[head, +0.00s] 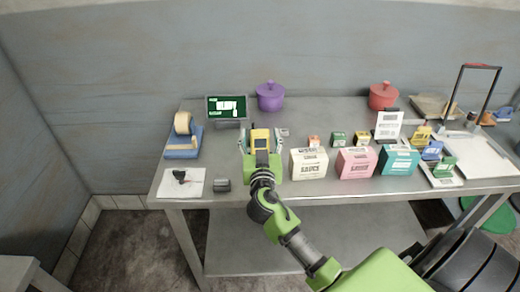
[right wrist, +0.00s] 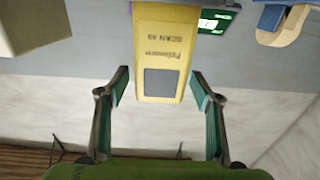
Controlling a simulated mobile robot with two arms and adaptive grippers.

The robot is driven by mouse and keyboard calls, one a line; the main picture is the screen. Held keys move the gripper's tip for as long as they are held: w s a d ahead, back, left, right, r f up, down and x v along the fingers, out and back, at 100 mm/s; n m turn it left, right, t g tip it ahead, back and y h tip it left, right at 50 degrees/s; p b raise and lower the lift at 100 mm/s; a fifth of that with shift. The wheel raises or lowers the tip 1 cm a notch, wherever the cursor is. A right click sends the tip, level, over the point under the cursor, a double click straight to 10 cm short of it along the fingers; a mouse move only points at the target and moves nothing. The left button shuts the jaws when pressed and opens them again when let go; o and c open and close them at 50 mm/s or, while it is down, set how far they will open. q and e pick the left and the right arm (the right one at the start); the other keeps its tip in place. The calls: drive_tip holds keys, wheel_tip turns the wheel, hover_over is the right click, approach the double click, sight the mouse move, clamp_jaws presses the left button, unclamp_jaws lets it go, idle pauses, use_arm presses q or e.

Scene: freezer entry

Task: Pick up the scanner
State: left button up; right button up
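The scanner is a yellow block with a grey screen and printed lettering. In the head view the scanner (head: 260,137) is near the middle of the table, between the fingers of my right gripper (head: 260,143). In the right wrist view the scanner (right wrist: 161,48) is straight ahead, and my open right gripper (right wrist: 158,88) has one finger on each side of its near end. Gaps show between both fingers and the scanner. My left gripper is in neither view.
White (head: 309,165), pink (head: 355,163) and teal (head: 397,162) boxes stand right of the gripper. A tape dispenser (head: 183,141), white mat (head: 186,188) and small grey block (head: 221,185) are left. A display (head: 227,107) and purple pot (head: 270,97) stand behind.

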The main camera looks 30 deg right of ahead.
clamp_jaws()
